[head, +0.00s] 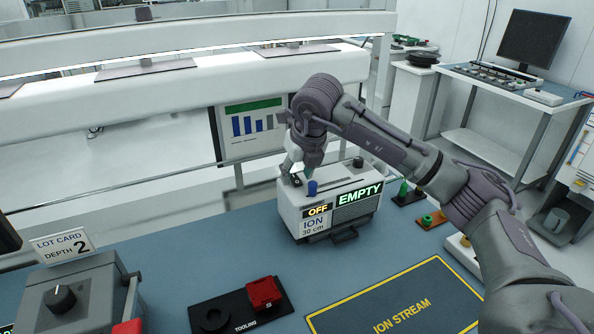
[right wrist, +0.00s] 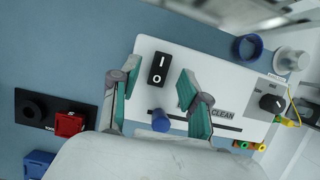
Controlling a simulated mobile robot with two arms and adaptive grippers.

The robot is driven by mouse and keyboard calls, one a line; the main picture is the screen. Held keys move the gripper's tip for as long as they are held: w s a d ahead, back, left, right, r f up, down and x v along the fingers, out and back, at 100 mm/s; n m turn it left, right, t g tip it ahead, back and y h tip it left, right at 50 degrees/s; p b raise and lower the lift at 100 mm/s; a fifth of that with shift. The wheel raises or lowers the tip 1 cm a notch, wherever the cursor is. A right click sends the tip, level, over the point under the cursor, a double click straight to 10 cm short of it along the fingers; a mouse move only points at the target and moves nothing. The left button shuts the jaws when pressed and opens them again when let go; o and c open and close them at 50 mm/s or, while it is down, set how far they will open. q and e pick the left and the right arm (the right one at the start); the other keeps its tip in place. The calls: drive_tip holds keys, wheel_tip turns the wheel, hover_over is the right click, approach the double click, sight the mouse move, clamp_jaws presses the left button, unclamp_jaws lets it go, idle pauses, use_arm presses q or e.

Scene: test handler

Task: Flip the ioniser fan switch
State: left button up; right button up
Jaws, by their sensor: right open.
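The ioniser (head: 352,213) is a white box on the blue bench, with an "OFF" sign (head: 317,210) and a green "EMPTY" sign (head: 359,194) on its front. Its black rocker switch (right wrist: 158,69), marked I and O, shows on the white top in the right wrist view; in the head view my gripper largely hides it. My right gripper (head: 303,172) is over the left part of the top. It is open and empty, its teal-padded fingers (right wrist: 157,76) on either side of the switch; I cannot tell whether they touch it. My left gripper is not in view.
A blue knob (head: 312,187) stands up from the ioniser's top near the gripper. A monitor (head: 252,130) stands behind. A red block (head: 263,292) sits on the black tooling plate (head: 222,316). The yellow-framed ion stream mat (head: 350,320) is clear. A grey dial box (head: 80,295) is at left.

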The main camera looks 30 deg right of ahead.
drive_tip(key=shift+w+f, duration=0.1)
drive_tip(key=shift+f, duration=0.15)
clamp_jaws()
drive_tip(key=g+p, duration=0.1)
drive_tip(key=p, duration=0.1)
drive_tip(key=r+g+p, duration=0.1)
drive_tip(key=p, duration=0.1)
drive_tip(key=shift+w+g, duration=0.3)
drive_tip(key=shift+w, duration=0.05)
drive_tip(key=shift+w+f+g+p, duration=0.1)
drive_tip(key=shift+f+g+p, duration=0.1)
drive_tip(key=shift+g+p, duration=0.4)
drive_tip(key=shift+f, duration=0.15)
